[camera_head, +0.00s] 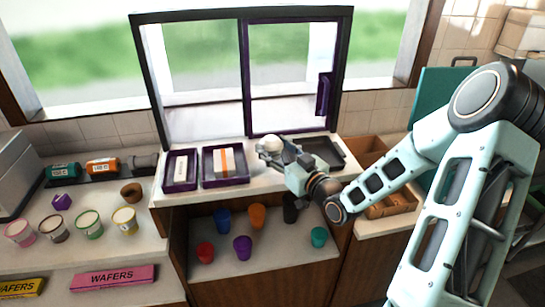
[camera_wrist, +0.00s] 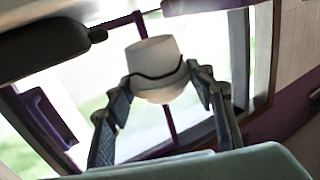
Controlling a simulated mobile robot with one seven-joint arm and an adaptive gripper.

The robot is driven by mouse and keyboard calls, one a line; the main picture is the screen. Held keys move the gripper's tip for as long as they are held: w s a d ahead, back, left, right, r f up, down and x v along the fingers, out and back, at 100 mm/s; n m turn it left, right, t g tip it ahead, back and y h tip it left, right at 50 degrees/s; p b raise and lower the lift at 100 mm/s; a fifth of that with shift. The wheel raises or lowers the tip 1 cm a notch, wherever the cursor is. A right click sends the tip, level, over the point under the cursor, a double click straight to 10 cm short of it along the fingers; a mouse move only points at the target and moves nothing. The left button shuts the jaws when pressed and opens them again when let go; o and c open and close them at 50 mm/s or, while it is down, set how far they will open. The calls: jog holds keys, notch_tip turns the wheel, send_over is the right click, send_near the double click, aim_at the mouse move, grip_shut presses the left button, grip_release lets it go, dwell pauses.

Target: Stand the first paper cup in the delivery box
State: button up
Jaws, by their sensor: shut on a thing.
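A white paper cup (camera_wrist: 153,52) with a thin dark line around it is between the two fingers of my gripper (camera_wrist: 162,84) in the wrist view. The fingers are closed on its sides. In the head view the cup (camera_head: 271,145) is a small white shape at the end of my gripper (camera_head: 274,157), over the counter in front of the window. It looks tilted in the wrist view; its contents cannot be seen. A brown open box (camera_head: 367,148) is to the right of my gripper, partly hidden behind my arm. I cannot tell for sure whether it is the delivery box.
Two purple trays (camera_head: 168,182) (camera_head: 207,182) holding packets are left of my gripper, and a dark tray (camera_head: 338,150) is right of it. Coloured cups (camera_head: 242,248) stand on the lower shelf. The sliding window (camera_head: 290,75) rises close behind. Tubs (camera_head: 89,224) stand on the left counter.

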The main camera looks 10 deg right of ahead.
jog(key=shift+w+a+f, duration=0.25)
jog(key=shift+w+f, duration=0.05)
jog(key=shift+f, duration=0.15)
jog(key=shift+d+f, duration=0.1)
jog(key=shift+f, duration=1.3)
jog(key=shift+f, duration=0.2)
jog(key=o, duration=1.2)
jog(key=shift+o, duration=0.2)
jog(key=shift+r, duration=0.15)
